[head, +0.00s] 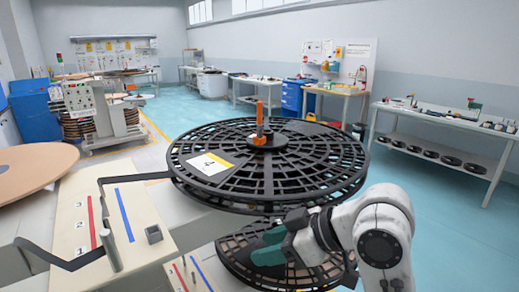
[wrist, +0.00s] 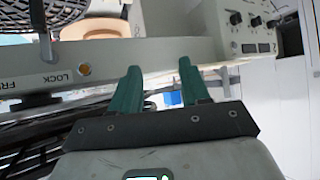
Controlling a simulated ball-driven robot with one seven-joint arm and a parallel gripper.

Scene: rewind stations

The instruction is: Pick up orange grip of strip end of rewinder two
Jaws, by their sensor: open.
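My gripper (head: 268,246) shows in the head view with its teal fingers below the front rim of a large black spoked reel (head: 225,152). In the wrist view my gripper (wrist: 158,80) has its two teal fingers apart with nothing held between them. A black strip (head: 135,178) leaves the reel's left side and runs over a pale board, past a grey post (head: 110,250). An upright orange part (head: 260,113) and an orange piece at its foot stand at the reel's hub. I cannot make out an orange grip on a strip end, nor which station is rewinder two.
A second black reel (head: 265,268) lies lower, behind my gripper. The pale board (head: 135,215) carries red and blue lines. The wrist view shows a grey bar marked LOCK (wrist: 130,60) and a knobbed control panel (wrist: 250,22). Open blue floor (head: 430,172) lies to the right.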

